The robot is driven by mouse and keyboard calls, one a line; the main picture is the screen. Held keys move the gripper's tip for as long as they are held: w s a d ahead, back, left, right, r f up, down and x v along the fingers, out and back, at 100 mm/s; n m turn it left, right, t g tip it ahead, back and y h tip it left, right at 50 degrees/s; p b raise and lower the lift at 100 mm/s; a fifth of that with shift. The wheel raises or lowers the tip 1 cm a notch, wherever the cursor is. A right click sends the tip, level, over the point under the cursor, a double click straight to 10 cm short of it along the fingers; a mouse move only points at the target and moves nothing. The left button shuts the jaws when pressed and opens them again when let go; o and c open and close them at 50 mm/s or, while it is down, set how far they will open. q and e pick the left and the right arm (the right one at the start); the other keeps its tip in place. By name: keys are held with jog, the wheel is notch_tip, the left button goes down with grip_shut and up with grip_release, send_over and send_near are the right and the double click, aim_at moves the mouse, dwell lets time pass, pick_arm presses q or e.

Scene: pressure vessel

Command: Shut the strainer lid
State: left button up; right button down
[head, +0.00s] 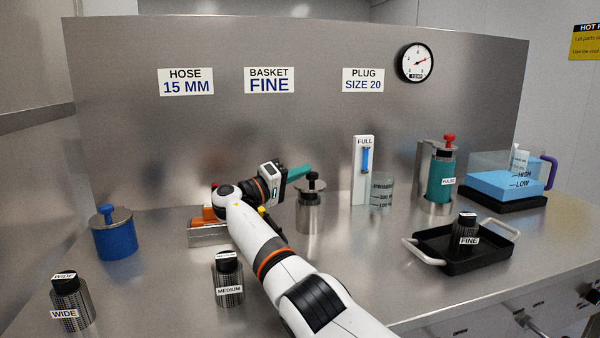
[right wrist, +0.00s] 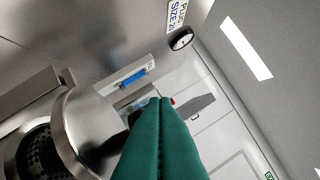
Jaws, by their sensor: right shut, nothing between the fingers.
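The strainer (head: 311,215) is a steel cylinder near the middle of the counter. Its steel lid (head: 311,188) with a black knob shows at its top. In the right wrist view a steel disc (right wrist: 92,128), seemingly the lid, fills the left side, with a dark perforated interior (right wrist: 38,150) beside it. How far the lid stands open I cannot tell. My right gripper (head: 308,171) has green fingers, shut and empty, beside the knob at about its height. The fingers also show in the right wrist view (right wrist: 160,102). Whether they touch the knob is unclear. My left gripper is out of view.
A steel tray (head: 208,236) with orange items lies behind my right arm. The medium basket (head: 229,283) stands in front. The full-level gauge (head: 363,172) and a clear beaker (head: 381,190) stand right of the strainer. A black tray (head: 440,252) holds the fine basket (head: 467,229).

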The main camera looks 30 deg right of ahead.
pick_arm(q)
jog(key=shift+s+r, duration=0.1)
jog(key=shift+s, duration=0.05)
pick_arm(e)
jog(key=shift+f, duration=0.2)
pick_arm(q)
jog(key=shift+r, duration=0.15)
pick_arm(e)
jog(key=shift+s+f, duration=0.1)
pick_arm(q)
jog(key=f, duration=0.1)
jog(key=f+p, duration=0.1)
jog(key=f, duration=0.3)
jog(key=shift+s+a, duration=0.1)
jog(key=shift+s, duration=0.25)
pick_arm(e)
notch_tip(320, 180, up, 10)
jog(key=shift+r, duration=0.25)
